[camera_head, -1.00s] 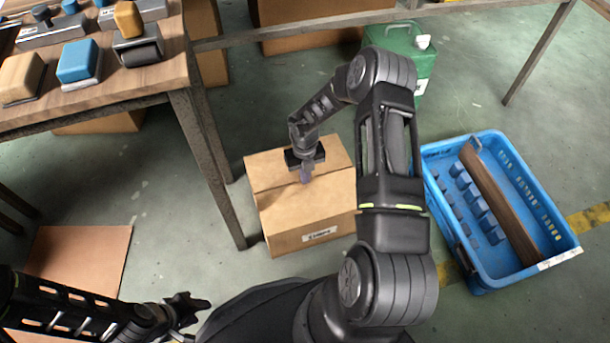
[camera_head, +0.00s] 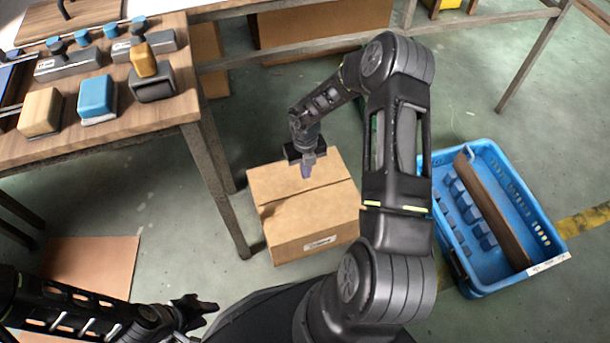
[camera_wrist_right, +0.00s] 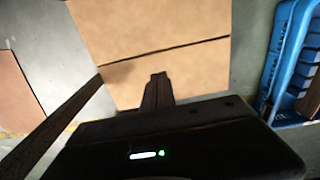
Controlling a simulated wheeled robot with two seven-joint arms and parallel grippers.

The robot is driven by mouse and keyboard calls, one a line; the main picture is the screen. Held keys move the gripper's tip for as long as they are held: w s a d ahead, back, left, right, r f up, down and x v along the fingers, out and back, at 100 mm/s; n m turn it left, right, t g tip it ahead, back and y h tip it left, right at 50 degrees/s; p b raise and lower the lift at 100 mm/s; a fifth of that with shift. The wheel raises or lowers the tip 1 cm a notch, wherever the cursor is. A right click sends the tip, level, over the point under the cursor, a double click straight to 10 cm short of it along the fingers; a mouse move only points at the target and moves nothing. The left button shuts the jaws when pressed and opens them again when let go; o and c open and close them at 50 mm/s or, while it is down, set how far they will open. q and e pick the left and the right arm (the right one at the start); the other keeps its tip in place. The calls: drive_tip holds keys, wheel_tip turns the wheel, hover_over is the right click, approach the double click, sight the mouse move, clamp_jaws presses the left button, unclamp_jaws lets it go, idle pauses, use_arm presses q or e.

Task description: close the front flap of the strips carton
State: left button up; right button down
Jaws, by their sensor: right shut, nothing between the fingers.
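The strips carton (camera_head: 317,234) is a brown cardboard box on the floor with a small label on its front side. Its top looks flat, with a thin seam between two flap panels; it also shows in the right wrist view (camera_wrist_right: 190,70). My right gripper (camera_head: 307,172) is shut and empty, pointing down over the carton's rear top panel. In the right wrist view its fingers (camera_wrist_right: 158,82) show just below the seam; I cannot tell whether they touch the cardboard. My left gripper (camera_head: 198,312) is at the lower left, away from the carton; its jaw state is unclear.
A blue crate (camera_head: 535,200) with blue blocks and a brown strip stands to the right. A wooden table (camera_head: 120,140) with tools stands at upper left, its leg close to the carton. A flat brown sheet (camera_head: 90,262) lies on the floor at left.

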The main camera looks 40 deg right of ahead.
wheel_tip(320, 180, up, 3)
drive_tip(key=shift+r+p, duration=0.15)
drive_tip(key=shift+p, duration=0.15)
idle(0.4)
